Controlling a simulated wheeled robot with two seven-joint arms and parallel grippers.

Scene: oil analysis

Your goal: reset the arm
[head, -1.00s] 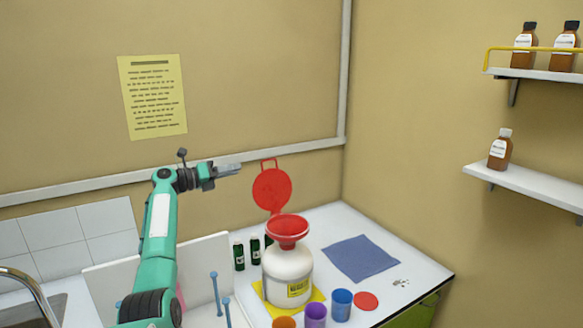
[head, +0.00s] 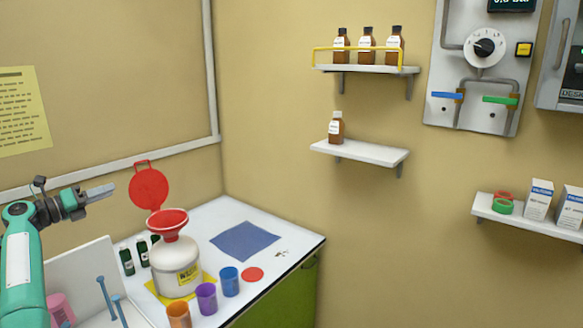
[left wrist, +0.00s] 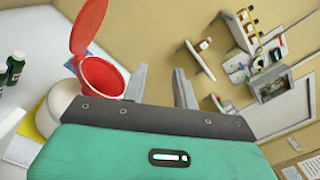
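My left gripper (head: 101,192) is raised above the counter at the left of the head view, pointing right. In the left wrist view its two fingers (left wrist: 160,85) stand apart with nothing between them, so it is open. Just beyond and below it, a white waste jug (head: 176,265) stands on a yellow mat with a red funnel (head: 168,223) in its top. The funnel's red lid (head: 149,187) stands open. The funnel also shows in the left wrist view (left wrist: 103,76), left of the fingers and apart from them. My right gripper is not in view.
Orange (head: 179,315), purple (head: 206,298) and blue (head: 229,281) cups stand in front of the jug. Dark green bottles (head: 127,262) stand behind it. A blue cloth (head: 245,241) lies flat on the counter. Wall shelves (head: 360,152) hold brown bottles (head: 336,128).

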